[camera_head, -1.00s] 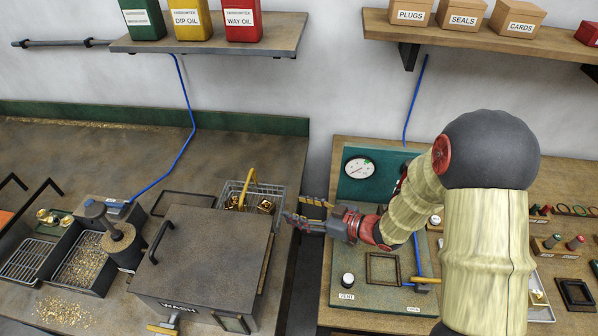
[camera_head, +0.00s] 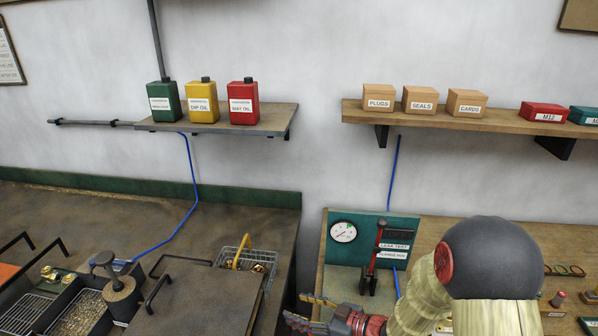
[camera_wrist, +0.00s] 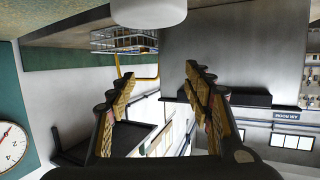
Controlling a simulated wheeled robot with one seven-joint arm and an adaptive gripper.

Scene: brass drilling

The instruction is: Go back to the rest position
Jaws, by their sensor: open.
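My gripper (camera_head: 309,311) is at the bottom of the head view, right of the wash box (camera_head: 205,300) and in front of the leak test panel (camera_head: 375,243). Its fingers are apart with nothing between them. In the wrist view my gripper (camera_wrist: 158,95) shows both padded fingers spread, with only background between them. My arm comes in from the lower right of the head view.
A wire basket (camera_head: 240,258) with a yellow handle and brass parts stands behind the wash box; it also shows in the wrist view (camera_wrist: 124,40). A gauge (camera_head: 343,232) is on the panel. Two wall shelves hold oil cans (camera_head: 202,103) and boxes (camera_head: 420,100). A gap separates the benches.

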